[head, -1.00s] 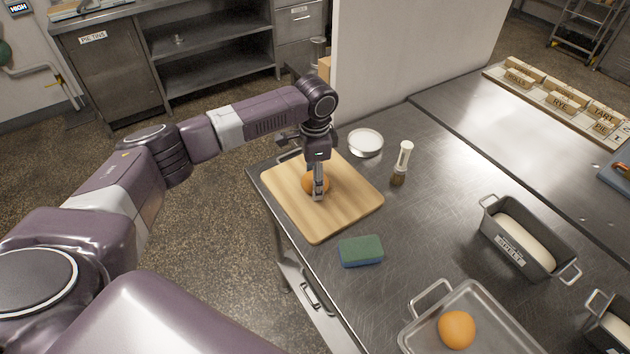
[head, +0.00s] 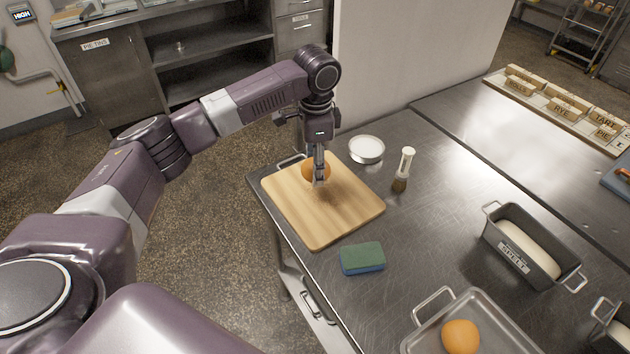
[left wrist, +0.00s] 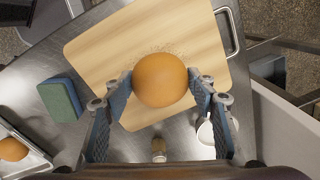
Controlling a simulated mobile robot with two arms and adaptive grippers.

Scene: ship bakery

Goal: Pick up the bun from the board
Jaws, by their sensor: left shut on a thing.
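An orange-brown round bun (head: 309,169) is held in my left gripper (head: 319,180), partly hidden behind its fingers in the head view. In the left wrist view the bun (left wrist: 160,80) sits between the two blue pads of the left gripper (left wrist: 160,88), which press on its sides. The bun appears raised a little above the wooden board (head: 340,215), which is bare below it and shows crumbs in the left wrist view (left wrist: 110,50). My right gripper is in neither view.
A green and blue sponge (head: 362,258) lies in front of the board. A metal tray (head: 440,305) with another bun (head: 460,337) and a loaf tin (head: 533,250) are at lower right.

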